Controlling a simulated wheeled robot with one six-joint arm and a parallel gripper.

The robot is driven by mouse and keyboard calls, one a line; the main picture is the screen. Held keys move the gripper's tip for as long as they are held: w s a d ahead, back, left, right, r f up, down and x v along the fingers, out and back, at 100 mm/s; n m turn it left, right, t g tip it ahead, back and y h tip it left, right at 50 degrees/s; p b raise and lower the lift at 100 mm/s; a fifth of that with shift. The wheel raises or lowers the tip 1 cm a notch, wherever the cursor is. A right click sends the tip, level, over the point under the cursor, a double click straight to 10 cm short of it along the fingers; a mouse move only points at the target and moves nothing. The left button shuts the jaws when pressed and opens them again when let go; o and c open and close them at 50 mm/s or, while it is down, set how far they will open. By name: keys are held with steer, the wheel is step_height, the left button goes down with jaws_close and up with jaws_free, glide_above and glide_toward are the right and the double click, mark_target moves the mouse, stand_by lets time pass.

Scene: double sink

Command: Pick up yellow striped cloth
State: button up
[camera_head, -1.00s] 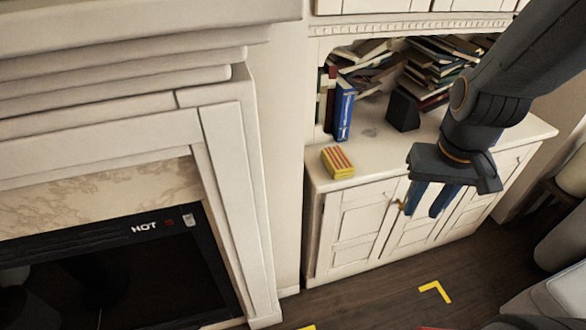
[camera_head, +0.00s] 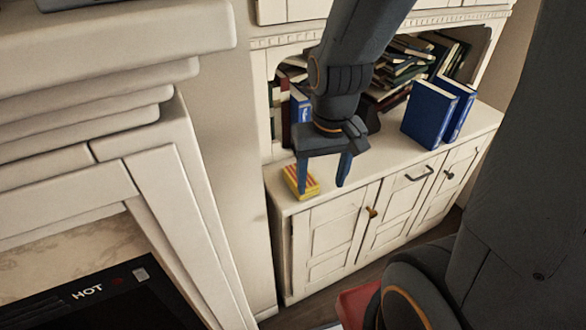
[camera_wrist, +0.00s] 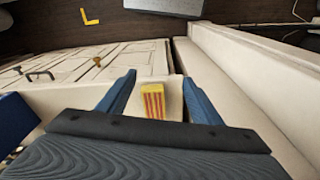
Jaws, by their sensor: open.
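The yellow striped cloth (camera_head: 301,182) is a small folded block with red stripes. It lies on the left end of the white cabinet top, near the front edge. My gripper (camera_head: 322,184) is open and empty. In the head view its left finger overlaps the cloth and its right finger is to the right of it. I cannot tell how high the fingers are above the cabinet top.
The white cabinet (camera_head: 338,232) has doors with knobs. Blue books (camera_head: 430,112) stand on its top to the right, and more books (camera_head: 408,58) are piled in the niche behind. A fireplace (camera_head: 165,170) with a mantel is at the left. The cabinet top between cloth and blue books looks clear.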

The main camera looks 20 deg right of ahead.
steer(key=o, duration=0.9)
steer(key=w+m, duration=0.1)
steer(key=w, duration=0.1)
steer(key=w+f+m, duration=0.1)
steer(key=m, duration=0.1)
steer(key=w+m, duration=0.2)
steer(key=shift+w+d+f+b, duration=0.25)
steer(key=shift+w+d+b, duration=0.1)
steer(key=shift+d+b, duration=0.05)
steer(key=shift+o, duration=0.2)
steer(key=w+f+m, duration=0.1)
steer(key=w+m, duration=0.2)
steer(key=w+f+m+b, duration=0.1)
steer(key=w+m, duration=0.2)
steer(key=w+f+m+g, duration=0.1)
steer(key=w+f+m, duration=0.1)
steer(key=w+m, duration=0.1)
steer(key=shift+w+m, duration=0.1)
steer(key=shift+m, duration=0.4)
steer(key=shift+w+f+m, duration=0.1)
steer(key=shift+f+m, duration=0.2)
steer(key=shift+f, duration=0.25)
steer(key=shift+w+a+f+p, duration=0.1)
steer(key=shift+f+p, duration=0.35)
steer(key=shift+f, duration=1.3)
steer(key=shift+w+a+f+p, duration=0.1)
steer(key=shift+f+p, duration=0.35)
steer(key=shift+f, duration=1.3)
